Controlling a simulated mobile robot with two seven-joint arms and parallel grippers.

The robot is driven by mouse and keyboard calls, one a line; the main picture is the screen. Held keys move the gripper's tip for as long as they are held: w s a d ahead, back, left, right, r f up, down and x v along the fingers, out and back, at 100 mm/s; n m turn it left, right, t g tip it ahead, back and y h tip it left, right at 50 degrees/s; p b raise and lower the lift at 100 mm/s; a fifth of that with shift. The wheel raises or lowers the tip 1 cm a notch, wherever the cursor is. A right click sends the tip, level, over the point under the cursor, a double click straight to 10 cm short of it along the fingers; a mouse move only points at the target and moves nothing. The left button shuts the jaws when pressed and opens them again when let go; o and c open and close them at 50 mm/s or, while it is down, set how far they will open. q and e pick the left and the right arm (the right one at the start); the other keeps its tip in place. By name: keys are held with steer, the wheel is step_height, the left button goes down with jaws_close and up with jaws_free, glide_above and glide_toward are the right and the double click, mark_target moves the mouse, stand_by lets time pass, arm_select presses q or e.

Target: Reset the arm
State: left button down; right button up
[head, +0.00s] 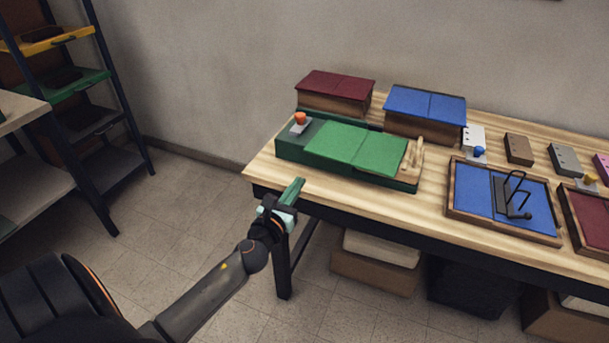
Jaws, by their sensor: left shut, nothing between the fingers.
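My left arm comes in from the lower left in the head view. Its gripper (291,192) is shut and empty, in front of the wooden table's (262,165) left front corner. It looks close to the table edge, but I cannot tell the exact gap. My right gripper is not in view. On the table, a green-topped box (345,145) with an orange knob (300,118) lies nearest to the gripper. A tray with a blue velvet bed (467,190) lies to its right, with a black wire-handled piece (514,197) on it.
A red-topped box (336,84) and a blue-topped box (425,104) stand at the back. A red-bedded tray (592,216) is at the right edge. Boxes (372,272) sit under the table. A dark shelf rack (112,160) stands left; open floor lies between.

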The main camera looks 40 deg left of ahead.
arm_select(q)
steer(key=shift+v, duration=1.8)
steer(key=s+d+f+n+g+h+p, duration=0.3)
steer(key=s+d+f+n, duration=0.4)
steer(key=n, duration=0.8)
steer(key=s+d+f+n+g+h+p, duration=0.3)
steer(key=s+d+f+n, duration=0.4)
steer(key=s+d+n, duration=0.5)
steer(key=n+g+p, duration=0.1)
steer(key=n+g, duration=0.1)
steer(key=n, duration=0.2)
steer(key=shift+s+d, duration=0.2)
steer(key=shift+d, duration=0.2)
